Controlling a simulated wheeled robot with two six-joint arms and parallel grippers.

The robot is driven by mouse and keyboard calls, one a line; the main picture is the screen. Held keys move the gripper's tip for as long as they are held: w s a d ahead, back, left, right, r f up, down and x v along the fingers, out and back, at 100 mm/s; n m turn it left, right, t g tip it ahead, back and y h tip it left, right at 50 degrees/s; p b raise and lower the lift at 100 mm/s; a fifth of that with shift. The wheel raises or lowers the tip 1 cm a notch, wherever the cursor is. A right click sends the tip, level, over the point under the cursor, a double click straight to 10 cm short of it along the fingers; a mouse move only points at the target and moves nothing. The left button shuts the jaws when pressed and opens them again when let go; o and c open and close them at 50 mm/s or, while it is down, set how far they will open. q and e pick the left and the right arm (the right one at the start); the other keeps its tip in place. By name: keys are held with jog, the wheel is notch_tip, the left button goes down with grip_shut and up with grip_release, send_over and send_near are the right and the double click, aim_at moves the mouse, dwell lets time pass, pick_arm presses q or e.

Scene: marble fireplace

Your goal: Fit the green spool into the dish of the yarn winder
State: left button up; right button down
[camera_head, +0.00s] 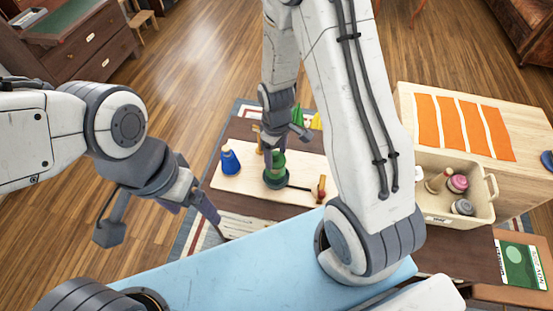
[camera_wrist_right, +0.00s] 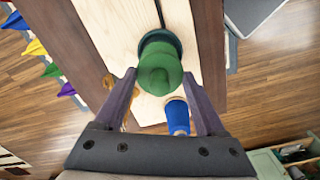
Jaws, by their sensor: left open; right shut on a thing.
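The green spool (camera_head: 277,160) is upright over the dark green dish (camera_head: 275,183) of the yarn winder on a pale board. In the right wrist view the spool (camera_wrist_right: 160,72) is between my right fingertips, and the dish rim (camera_wrist_right: 176,42) shows behind it. My right gripper (camera_head: 284,134) is shut on the spool; it also shows in the right wrist view (camera_wrist_right: 160,74). I cannot tell whether the spool is fully seated. A dark bar runs from the dish to a reddish handle (camera_head: 321,188). My left gripper (camera_head: 160,216) is open and empty, left of the board.
A blue cone-shaped spool (camera_head: 230,159) stands left of the dish on the board (camera_head: 228,181). Green and yellow pieces (camera_head: 315,122) are behind. A beige bin (camera_head: 447,209) with several spools stands at right, by a wooden chest with orange stripes (camera_head: 463,125).

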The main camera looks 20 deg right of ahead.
aim_at(276, 161)
jog(key=shift+f, duration=1.65)
jog(key=shift+f, duration=0.15)
grip_release()
notch_tip(276, 161, up, 12)
jog(key=shift+f, duration=0.1)
jog(key=s+a+r, duration=0.6)
jog(key=s, duration=0.3)
jog(key=s+a+r+y, duration=0.1)
jog(key=s+a+r, duration=0.5)
jog(key=s, duration=0.3)
jog(key=shift+a+n, duration=0.25)
jog(key=shift+n, duration=0.05)
jog(key=shift+r, duration=0.15)
